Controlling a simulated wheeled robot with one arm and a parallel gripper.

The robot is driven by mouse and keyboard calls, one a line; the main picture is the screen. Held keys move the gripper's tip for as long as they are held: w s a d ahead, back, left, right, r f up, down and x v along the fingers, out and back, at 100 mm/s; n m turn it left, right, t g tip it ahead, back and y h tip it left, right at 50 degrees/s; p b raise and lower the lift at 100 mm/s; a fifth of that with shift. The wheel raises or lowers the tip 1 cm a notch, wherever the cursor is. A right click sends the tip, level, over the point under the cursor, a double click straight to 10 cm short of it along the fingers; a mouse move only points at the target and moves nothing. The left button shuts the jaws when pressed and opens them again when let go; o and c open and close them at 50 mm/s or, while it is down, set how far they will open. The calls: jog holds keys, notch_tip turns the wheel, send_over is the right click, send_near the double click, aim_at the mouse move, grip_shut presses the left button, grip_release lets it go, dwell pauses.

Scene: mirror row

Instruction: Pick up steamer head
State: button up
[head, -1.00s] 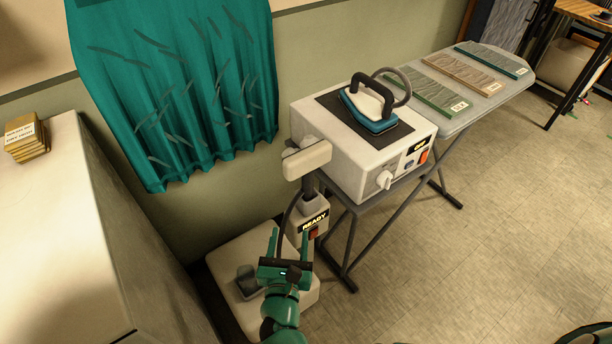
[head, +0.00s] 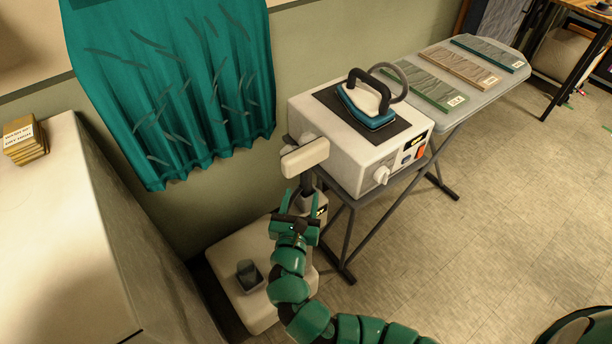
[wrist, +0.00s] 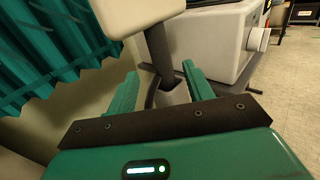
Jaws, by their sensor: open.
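The steamer head (head: 305,157) is a cream block on a dark grey handle, held upright at the top of the steamer stand beside the iron station. It also shows at the top of the wrist view (wrist: 135,12), with its dark handle (wrist: 160,55) running down into a pale holder (wrist: 174,92). My gripper (head: 301,197) is open and empty, just below the steamer head. In the wrist view the handle stands beyond and between my two green fingers (wrist: 160,88). I cannot tell whether a finger touches it.
The white steamer base (head: 240,300) stands on the floor below my arm. The boxy iron station (head: 345,150) with a teal iron (head: 368,108) is close on the right, on an ironing board (head: 480,85). A wrinkled teal curtain (head: 175,90) hangs behind. A cream cabinet (head: 75,230) stands left.

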aim_at(305, 158)
jog(key=shift+w+d, duration=0.2)
jog(key=shift+w, duration=0.95)
jog(key=shift+w+d+p, duration=0.25)
jog(key=shift+w+p, duration=0.15)
jog(key=shift+w, duration=0.9)
jog(key=shift+w+d+p, duration=0.25)
jog(key=shift+w+p, duration=0.1)
jog(key=shift+w, duration=0.95)
grip_shut()
jog(key=shift+r, duration=0.1)
jog(key=shift+r+p, duration=0.4)
jog(key=shift+r, duration=4.55)
